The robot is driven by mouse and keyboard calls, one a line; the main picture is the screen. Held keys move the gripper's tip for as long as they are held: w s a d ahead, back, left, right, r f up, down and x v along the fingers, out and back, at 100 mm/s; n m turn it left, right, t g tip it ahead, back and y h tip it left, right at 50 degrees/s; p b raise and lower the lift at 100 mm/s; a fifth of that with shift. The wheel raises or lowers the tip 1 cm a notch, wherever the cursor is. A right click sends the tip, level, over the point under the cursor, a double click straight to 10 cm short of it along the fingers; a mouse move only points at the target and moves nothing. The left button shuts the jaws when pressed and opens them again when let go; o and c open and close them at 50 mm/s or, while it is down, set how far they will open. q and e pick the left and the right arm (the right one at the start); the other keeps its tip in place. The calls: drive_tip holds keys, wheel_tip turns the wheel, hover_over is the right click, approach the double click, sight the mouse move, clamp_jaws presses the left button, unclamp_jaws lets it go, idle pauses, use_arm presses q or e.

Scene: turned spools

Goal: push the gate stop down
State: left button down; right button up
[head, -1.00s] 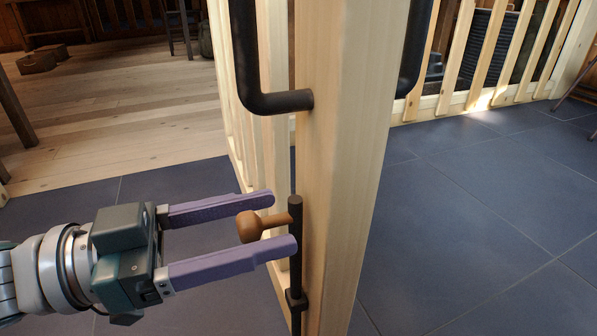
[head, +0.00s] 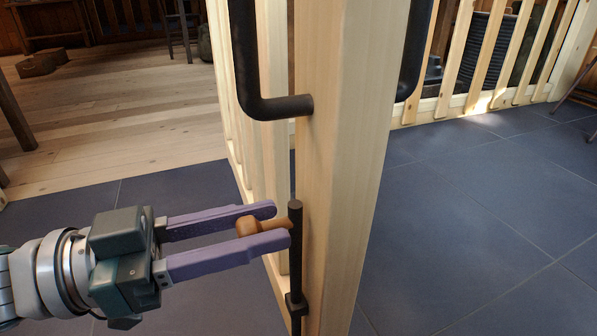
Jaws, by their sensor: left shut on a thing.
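The gate stop is a dark upright rod (head: 296,255) along the edge of the pale wooden gate (head: 338,170). A brown wooden knob (head: 248,224) sticks out to the left from near the rod's top. The rod passes through a dark bracket (head: 297,304) lower down, and its lower end is out of the frame. My left gripper (head: 282,225), with purple fingers, comes in from the left and is shut on the knob, one finger on each side. The near finger hides part of the knob. My right gripper is not in view.
A black bar handle (head: 262,105) is fixed to the gate above the gripper, with another dark handle (head: 412,60) on the other side. Blue floor tiles (head: 470,220) lie clear to the right. A slatted fence (head: 490,60) stands behind.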

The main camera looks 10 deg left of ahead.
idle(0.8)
use_arm(q)
wheel_tip(320, 180, down, 4)
drive_tip(key=shift+r+b, duration=0.1)
drive_tip(key=shift+b, duration=1.05)
drive_tip(key=c, duration=0.9)
unclamp_jaws()
drive_tip(key=o, duration=0.4)
drive_tip(key=shift+c, duration=0.2)
drive_tip(key=shift+r, duration=0.1)
